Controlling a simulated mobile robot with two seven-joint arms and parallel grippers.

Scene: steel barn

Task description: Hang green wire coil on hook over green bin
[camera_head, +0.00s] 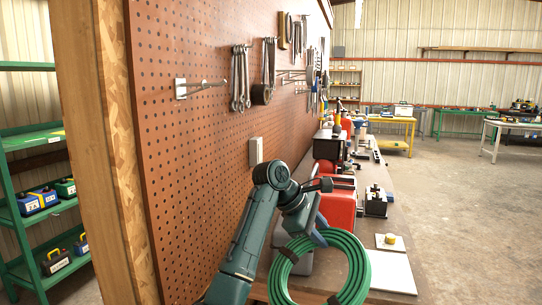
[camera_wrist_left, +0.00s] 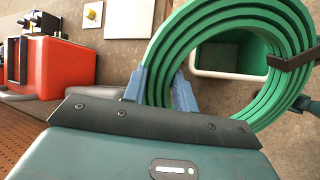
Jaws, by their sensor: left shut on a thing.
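The green wire coil (camera_head: 359,262) hangs from my left gripper (camera_head: 318,238), low in the middle of the head view. In the left wrist view the coil (camera_wrist_left: 170,42) passes between the two blue-grey fingers of the gripper (camera_wrist_left: 159,90); a dark tie binds it at the right. An empty metal hook (camera_head: 202,86) sticks out from the pegboard, above and left of the gripper and well apart from the coil. A pale-rimmed bin with a green inside (camera_wrist_left: 230,74) shows through the coil in the wrist view. My right gripper is not in view.
The pegboard (camera_head: 190,170) stands close at the left, with wrenches (camera_head: 240,80) hanging beyond the empty hook. A grey box (camera_head: 256,151) sits on the board. The bench beside it holds red boxes (camera_head: 340,212) and a white plate (camera_head: 392,272). The floor at right is clear.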

